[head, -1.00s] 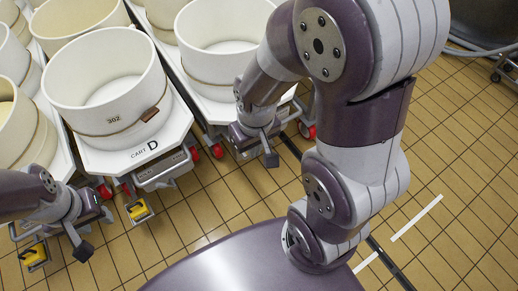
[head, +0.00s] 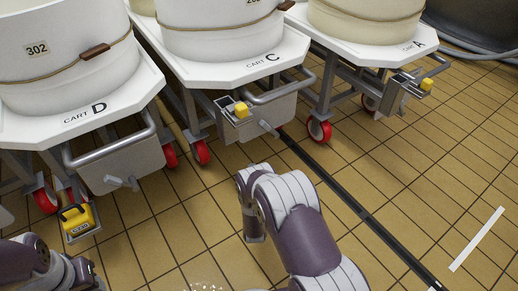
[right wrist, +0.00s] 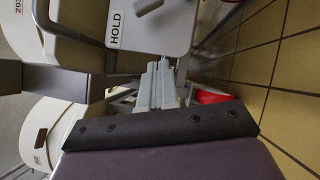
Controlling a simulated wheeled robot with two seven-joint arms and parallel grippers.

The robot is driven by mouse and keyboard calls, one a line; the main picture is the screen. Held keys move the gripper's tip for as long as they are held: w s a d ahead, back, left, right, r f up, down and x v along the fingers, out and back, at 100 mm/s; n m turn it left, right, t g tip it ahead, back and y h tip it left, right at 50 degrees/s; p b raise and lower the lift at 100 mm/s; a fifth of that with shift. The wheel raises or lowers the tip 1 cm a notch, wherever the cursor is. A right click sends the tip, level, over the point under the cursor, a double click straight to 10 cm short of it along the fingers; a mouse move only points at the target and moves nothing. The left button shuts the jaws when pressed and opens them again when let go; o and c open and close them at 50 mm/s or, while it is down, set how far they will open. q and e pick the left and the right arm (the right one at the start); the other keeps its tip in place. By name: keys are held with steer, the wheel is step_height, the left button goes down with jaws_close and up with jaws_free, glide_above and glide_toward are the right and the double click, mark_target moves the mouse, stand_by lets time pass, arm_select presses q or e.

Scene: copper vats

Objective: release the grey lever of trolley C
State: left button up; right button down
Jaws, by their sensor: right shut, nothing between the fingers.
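Trolley C (head: 275,58), with a white deck marked CART C, stands at the top middle of the head view. Its grey lever (head: 268,128) sticks out from the grey box under the deck. In the right wrist view the lever (right wrist: 148,6) is partly cut off at the top edge, beside a plate marked HOLD (right wrist: 116,30). My right gripper (head: 246,200) is in front of and below the box, apart from the lever. Its fingers (right wrist: 160,85) are shut and empty. My left arm shows at the bottom left; its fingers cannot be made out.
Trolley D (head: 125,95) stands left of trolley C and trolley A (head: 395,45) right of it. Red wheels (head: 201,151) and push handles (head: 280,90) stick out. A yellow piece (head: 241,108) sits on C's box.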

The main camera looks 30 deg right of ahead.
mark_target(269, 129)
steer(key=shift+r+n+t, duration=0.4)
steer(key=shift+r, duration=0.4)
steer(key=shift+w, duration=0.1)
steer(key=s+d+r+b+x, duration=0.1)
steer(key=d+b+x, duration=0.1)
steer(key=b+x, duration=0.5)
steer(key=x, duration=0.5)
steer(key=shift+d+r+b, duration=0.15)
steer(key=shift+d+b, duration=0.15)
steer(key=shift+d, duration=0.1)
steer(key=shift+r, duration=0.1)
